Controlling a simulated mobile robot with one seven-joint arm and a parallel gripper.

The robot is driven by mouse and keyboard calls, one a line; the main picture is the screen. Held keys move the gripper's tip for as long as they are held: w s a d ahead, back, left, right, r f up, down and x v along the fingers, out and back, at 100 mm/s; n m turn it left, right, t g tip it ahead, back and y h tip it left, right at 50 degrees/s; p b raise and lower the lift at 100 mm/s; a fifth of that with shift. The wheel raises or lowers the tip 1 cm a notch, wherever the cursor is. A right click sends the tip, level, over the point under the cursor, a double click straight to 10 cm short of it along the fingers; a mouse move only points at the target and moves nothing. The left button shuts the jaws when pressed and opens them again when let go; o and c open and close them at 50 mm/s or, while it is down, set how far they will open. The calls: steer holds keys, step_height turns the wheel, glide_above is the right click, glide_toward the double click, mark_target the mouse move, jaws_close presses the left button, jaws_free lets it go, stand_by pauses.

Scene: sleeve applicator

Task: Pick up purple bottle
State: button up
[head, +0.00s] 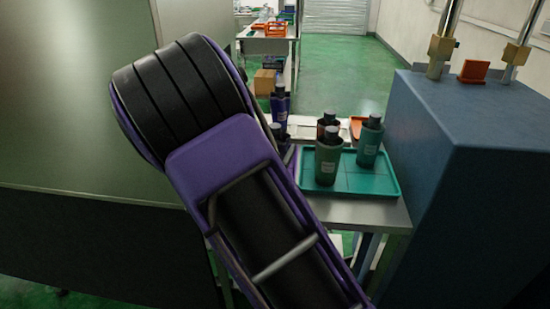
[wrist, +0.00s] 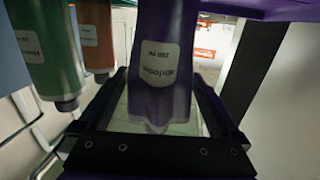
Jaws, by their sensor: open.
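A purple bottle (wrist: 160,75) with a pale label fills the middle of the wrist view, where it appears upside down. My gripper (wrist: 159,88) is open, with one dark finger on each side of the bottle's lower part in the picture. I cannot tell whether either finger touches it. In the head view a purple bottle (head: 281,106) with a black cap stands just right of my arm. Another black-capped bottle (head: 279,143), partly hidden by my arm, is nearer. My gripper is hidden behind my arm in the head view.
A green bottle (head: 328,164) and a teal bottle (head: 369,146) stand on a teal tray (head: 385,183), with a brown bottle (head: 327,119) behind. A large blue-grey cabinet (head: 460,190) is close on the right. In the wrist view, green (wrist: 50,50) and brown (wrist: 95,35) bottles are left.

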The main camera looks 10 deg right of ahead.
steer(key=shift+w, duration=0.1)
jaws_close()
stand_by(0.5)
steer(key=shift+r, duration=0.1)
